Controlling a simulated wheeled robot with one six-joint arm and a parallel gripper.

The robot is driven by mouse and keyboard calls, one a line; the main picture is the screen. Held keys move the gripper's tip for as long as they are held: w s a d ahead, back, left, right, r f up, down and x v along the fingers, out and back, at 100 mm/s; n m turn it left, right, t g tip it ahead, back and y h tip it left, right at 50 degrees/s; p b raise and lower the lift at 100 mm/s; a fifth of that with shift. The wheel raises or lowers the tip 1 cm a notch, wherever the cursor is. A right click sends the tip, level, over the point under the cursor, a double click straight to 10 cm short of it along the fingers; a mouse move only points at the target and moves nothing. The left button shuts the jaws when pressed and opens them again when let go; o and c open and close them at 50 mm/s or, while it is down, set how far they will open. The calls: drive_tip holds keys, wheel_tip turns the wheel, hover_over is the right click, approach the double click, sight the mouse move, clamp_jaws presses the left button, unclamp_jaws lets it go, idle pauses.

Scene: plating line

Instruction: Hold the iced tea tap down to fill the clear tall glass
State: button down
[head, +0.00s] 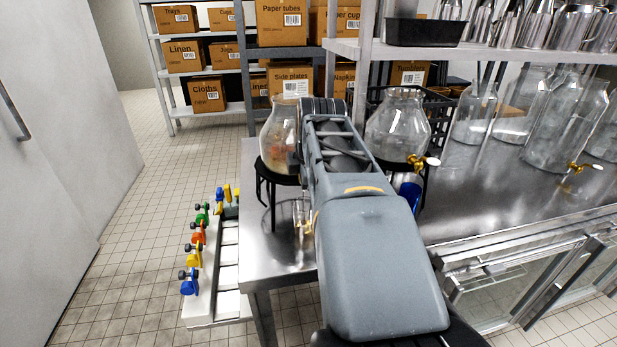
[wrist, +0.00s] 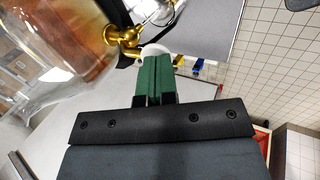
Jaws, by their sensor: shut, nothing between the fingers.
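The iced tea dispenser (wrist: 62,45) is a glass jar with amber liquid, at upper left in the wrist view. In the head view the jar (head: 277,138) stands on a black stand, partly behind my arm. Its gold tap (wrist: 124,36) has a white handle end (wrist: 152,50). My gripper (wrist: 158,60) has green fingers, shut and empty, with the tips at the white handle and seemingly touching it. A clear glass (wrist: 160,11) shows beyond the tap; in the head view it seems to stand on the counter (head: 304,216), partly hidden. Whether tea runs into it cannot be told.
A second glass dispenser (head: 398,125) with a gold tap (head: 431,161) stands right of my arm, a blue cup (head: 411,190) below it. Large jars (head: 560,115) stand at the right. A rack with coloured valves (head: 205,270) is left of the steel counter (head: 258,250).

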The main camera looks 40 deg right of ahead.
idle(0.3)
wheel_tip(320, 180, up, 14)
drive_tip(key=s+a+p, duration=0.1)
drive_tip(key=s+p, duration=0.1)
drive_tip(key=p, duration=0.1)
drive_tip(key=shift+s+a+f, duration=0.15)
drive_tip(key=shift+s+a, duration=0.2)
idle(0.5)
drive_tip(key=w+a+f+m, duration=0.1)
drive_tip(key=a+f+m, duration=0.1)
drive_tip(key=f+m, duration=0.4)
drive_tip(key=w+a+f+m, duration=0.2)
drive_tip(key=f+m, duration=0.4)
drive_tip(key=f, duration=0.1)
drive_tip(key=s+a+f+g+y, duration=0.1)
drive_tip(key=s+a+f, duration=0.3)
drive_tip(key=a+f, duration=0.9)
drive_tip(key=shift+a+y, duration=0.65)
drive_tip(key=shift+y, duration=0.25)
